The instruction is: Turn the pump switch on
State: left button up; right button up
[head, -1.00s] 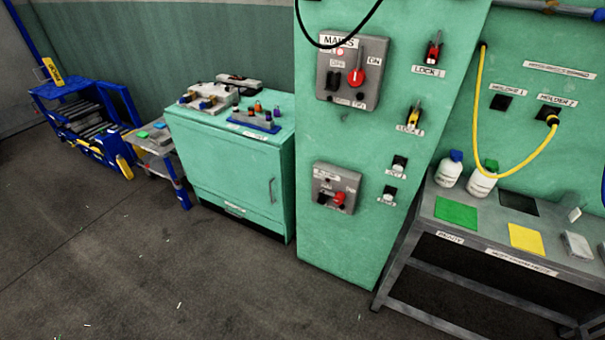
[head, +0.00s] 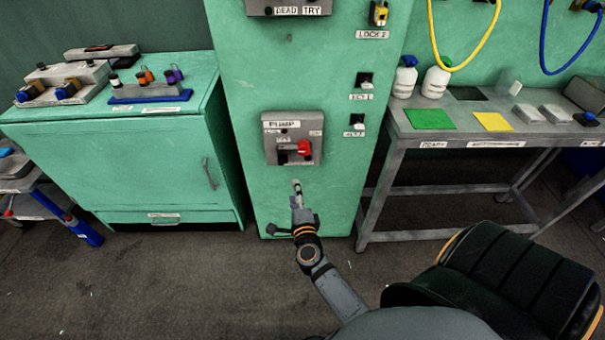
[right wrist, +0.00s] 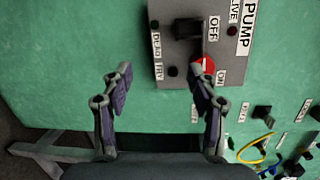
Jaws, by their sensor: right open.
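The grey PUMP box (head: 270,150) is mounted on the green column, with a red knob (head: 304,147) at its right and a black part beside it. In the right wrist view the box (right wrist: 178,50) shows OFF and ON labels, a black handle (right wrist: 188,28) and the red knob (right wrist: 205,66). My right gripper (head: 298,190) is just below the box in the head view. Its fingers (right wrist: 163,88) are spread and empty in the wrist view; the right fingertip partly overlaps the red knob's edge. I cannot tell whether they touch. My left gripper is not in view.
A green cabinet (head: 150,170) stands left of the column. A grey table (head: 400,128) with bottles and coloured mats stands to the right. Small lock switches (head: 356,123) sit right of the box. The floor in front is mostly clear.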

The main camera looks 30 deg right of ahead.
aim_at(304, 152)
jog(key=d+r+m+h+b, duration=0.2)
jog(key=d+r+m+h, duration=0.1)
jog(key=r+m, duration=0.45)
jog(key=shift+g, duration=0.3)
jog(key=x, duration=0.6)
jog(key=f+x, duration=0.1)
jog(key=x, duration=0.2)
jog(key=shift+s+d, duration=0.2)
jog(key=shift+d, duration=0.05)
jog(key=shift+w+d, duration=0.3)
jog(key=shift+w, duration=0.15)
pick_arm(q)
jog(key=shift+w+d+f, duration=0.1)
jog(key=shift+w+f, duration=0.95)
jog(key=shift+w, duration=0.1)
pick_arm(e)
jog(key=shift+c, duration=0.3)
grip_shut()
